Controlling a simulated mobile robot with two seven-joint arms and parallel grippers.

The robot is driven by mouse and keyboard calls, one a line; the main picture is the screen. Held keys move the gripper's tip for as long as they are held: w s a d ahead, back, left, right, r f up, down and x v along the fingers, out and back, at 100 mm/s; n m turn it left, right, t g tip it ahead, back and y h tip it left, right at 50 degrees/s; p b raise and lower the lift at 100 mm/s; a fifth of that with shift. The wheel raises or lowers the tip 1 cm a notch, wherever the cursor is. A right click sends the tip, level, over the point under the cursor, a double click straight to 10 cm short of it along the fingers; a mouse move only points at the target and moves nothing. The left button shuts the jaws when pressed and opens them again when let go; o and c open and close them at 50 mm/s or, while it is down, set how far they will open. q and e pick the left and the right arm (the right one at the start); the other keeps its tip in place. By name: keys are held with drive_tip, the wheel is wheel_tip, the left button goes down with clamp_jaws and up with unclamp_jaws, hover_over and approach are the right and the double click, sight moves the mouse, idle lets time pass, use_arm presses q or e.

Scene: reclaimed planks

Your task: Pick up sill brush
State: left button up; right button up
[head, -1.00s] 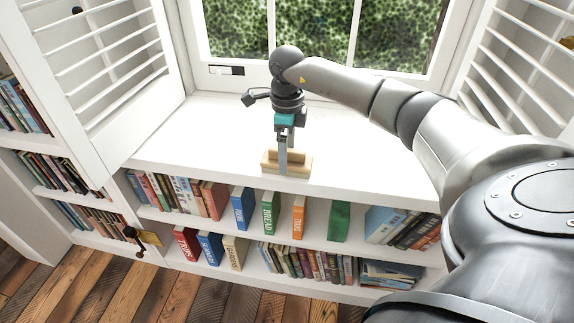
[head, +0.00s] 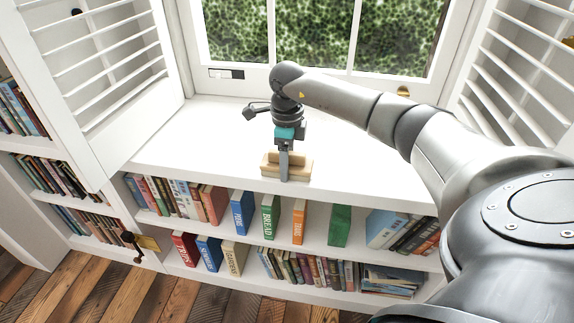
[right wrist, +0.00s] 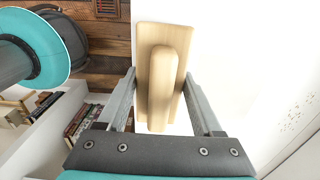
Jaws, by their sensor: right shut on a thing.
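The sill brush (head: 300,172) is a pale wooden block with a raised wooden grip along it. It sits at the front edge of the white window sill (head: 200,135). My right gripper (head: 284,174) points down over it and is shut on it. In the right wrist view, the brush (right wrist: 160,50) lies between the two grey fingers (right wrist: 158,85), its grip facing the camera. The underside of the brush is hidden, and I see no clear gap between it and the sill. My left gripper is not in view.
Below the sill are shelves of books (head: 268,216). White louvred shutters stand open at left (head: 110,75) and right (head: 520,75), with the window (head: 320,40) behind. The sill is bare on both sides of the brush. The floor (head: 150,298) is wooden planks.

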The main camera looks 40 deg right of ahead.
drive_tip(key=c, duration=0.8)
drive_tip(key=shift+r, duration=0.2)
drive_tip(key=shift+c, duration=0.2)
drive_tip(key=shift+r, duration=0.2)
wheel_tip(320, 180, up, 9)
drive_tip(key=p, duration=0.3)
drive_tip(key=shift+f+p, duration=0.1)
drive_tip(key=shift+p, duration=0.25)
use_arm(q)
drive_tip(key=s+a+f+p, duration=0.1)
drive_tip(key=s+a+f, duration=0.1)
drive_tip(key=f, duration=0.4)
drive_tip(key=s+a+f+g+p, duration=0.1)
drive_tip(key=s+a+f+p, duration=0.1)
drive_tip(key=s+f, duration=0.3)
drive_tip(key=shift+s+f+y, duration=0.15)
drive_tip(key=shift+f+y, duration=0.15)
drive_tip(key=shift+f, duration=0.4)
use_arm(e)
wheel_tip(320, 180, up, 10)
drive_tip(key=shift+r, duration=0.25)
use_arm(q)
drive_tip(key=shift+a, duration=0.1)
